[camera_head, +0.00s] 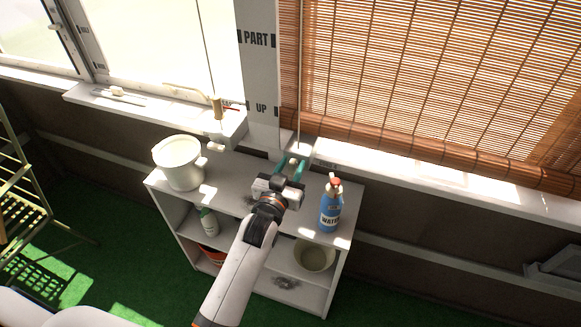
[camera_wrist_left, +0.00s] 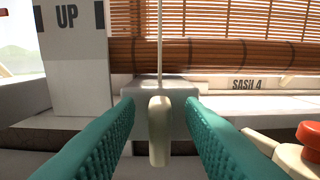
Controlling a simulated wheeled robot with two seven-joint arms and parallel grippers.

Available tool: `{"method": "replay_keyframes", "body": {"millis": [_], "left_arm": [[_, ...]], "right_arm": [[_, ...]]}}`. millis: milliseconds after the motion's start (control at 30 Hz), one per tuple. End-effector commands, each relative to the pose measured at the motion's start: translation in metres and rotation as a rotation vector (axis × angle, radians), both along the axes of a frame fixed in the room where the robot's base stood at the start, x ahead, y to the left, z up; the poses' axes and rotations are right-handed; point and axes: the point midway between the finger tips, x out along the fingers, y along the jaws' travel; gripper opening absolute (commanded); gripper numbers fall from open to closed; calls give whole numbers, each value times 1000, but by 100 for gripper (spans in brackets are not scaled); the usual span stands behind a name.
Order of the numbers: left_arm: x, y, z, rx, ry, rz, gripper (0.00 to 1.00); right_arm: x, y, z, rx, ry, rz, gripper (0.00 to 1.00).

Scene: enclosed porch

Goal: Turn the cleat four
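The cleat (camera_wrist_left: 159,135) is a cream, upright lever below a hanging cord, in front of a white block (camera_wrist_left: 185,98). A "SASH 4" label (camera_wrist_left: 247,84) is on the sill to its right. My left gripper (camera_wrist_left: 159,106) is open, with one teal finger on each side of the cleat; gaps show on both sides in the wrist view. In the head view the left gripper (camera_head: 291,168) is at the sill above the shelf, and it hides most of the cleat. My right gripper is not in view.
A white shelf unit (camera_head: 225,167) stands below the sill. On it are a white bucket (camera_head: 178,163) to the left and a blue spray bottle (camera_head: 330,207) close right of the gripper. A bamboo blind (camera_head: 430,80) hangs above.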

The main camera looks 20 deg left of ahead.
Motion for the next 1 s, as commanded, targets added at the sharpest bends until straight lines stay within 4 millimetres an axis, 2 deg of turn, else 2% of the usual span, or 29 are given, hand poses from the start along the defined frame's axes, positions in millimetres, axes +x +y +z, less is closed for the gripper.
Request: {"method": "replay_keyframes", "body": {"millis": [100, 133, 333, 667, 1000], "left_arm": [[0, 0, 0, 0, 0, 0, 35], [0, 0, 0, 0, 0, 0, 32], [0, 0, 0, 0, 0, 0, 0], [-1, -1, 0, 30, 0, 0, 0], [-1, -3, 1, 235, -7, -1, 0]], "right_arm": [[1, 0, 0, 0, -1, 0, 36], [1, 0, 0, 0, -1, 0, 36], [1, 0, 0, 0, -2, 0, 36], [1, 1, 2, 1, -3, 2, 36], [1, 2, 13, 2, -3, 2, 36]]}}
